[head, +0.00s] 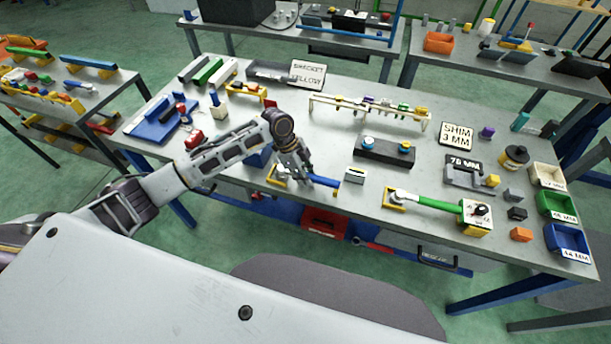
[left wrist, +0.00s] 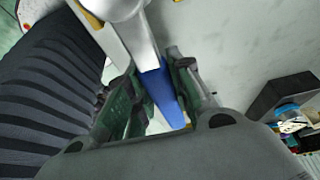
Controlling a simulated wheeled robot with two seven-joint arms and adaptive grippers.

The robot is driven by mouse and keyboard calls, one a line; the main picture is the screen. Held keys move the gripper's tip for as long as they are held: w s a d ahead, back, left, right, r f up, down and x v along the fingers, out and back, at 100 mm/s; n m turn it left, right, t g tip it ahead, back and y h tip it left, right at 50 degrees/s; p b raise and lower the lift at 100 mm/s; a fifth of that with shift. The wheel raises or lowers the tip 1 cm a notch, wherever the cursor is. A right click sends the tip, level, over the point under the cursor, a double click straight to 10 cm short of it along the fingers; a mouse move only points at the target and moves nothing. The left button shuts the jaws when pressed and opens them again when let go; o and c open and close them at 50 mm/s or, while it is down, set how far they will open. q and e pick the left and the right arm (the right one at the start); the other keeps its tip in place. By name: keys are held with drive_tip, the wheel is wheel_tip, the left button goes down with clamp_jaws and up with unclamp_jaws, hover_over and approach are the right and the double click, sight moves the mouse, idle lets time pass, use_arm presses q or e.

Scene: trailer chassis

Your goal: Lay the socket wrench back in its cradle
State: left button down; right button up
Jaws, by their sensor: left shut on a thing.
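The socket wrench has a blue handle (head: 323,183) that points right from my left gripper (head: 304,180) in the head view. In the left wrist view the handle (left wrist: 160,88) lies between the two fingers, with a pale metal shank (left wrist: 136,35) running up to a round head (left wrist: 112,6) at the top edge. My left gripper is shut on the wrench, low over the table's front part. A yellow frame (head: 272,181), perhaps part of the cradle, is just left of the fingers and partly hidden. I cannot tell whether the wrench touches it.
A small white slotted block (head: 355,176) stands right of the handle. Bare tabletop (head: 330,145) lies behind the gripper.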

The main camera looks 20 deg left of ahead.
use_arm(q)
drive_tip(key=shift+p, duration=0.35)
idle(0.3)
drive_tip(key=c, duration=1.2)
unclamp_jaws()
drive_tip(key=o, duration=0.5)
drive_tip(key=shift+r, duration=0.2)
drive_tip(key=shift+r+p, duration=1)
drive_tip(key=shift+r, duration=2.8)
